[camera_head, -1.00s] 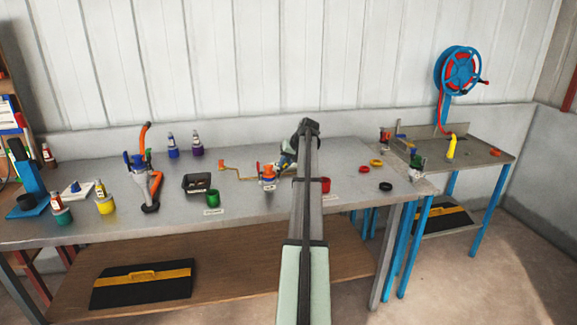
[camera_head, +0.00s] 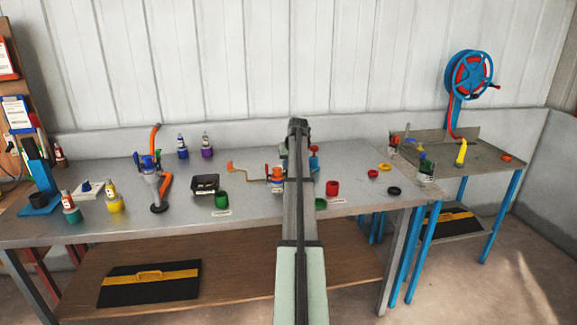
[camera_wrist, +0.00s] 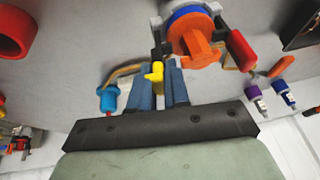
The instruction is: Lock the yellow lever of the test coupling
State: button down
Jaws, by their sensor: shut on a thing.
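The test coupling (camera_wrist: 197,40) shows in the wrist view as an orange top with a blue ring. It has a red lever (camera_wrist: 241,48) on its right and a small yellow lever (camera_wrist: 154,73) on its left. My gripper (camera_wrist: 160,76) has its two blue-grey fingers on either side of the yellow lever and is shut on it. In the head view the coupling (camera_head: 277,173) stands on the bench, partly covered by my arm. My fingers and the yellow lever are hidden there.
In the wrist view a blue part (camera_wrist: 108,97) lies left of the fingers. The bench has free room around these.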

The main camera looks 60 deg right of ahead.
jog(key=c, duration=1.2)
grip_release()
jog(key=shift+r, duration=0.1)
jog(key=v, duration=1.3)
jog(key=shift+s+a+r, duration=0.2)
jog(key=shift+r, duration=0.05)
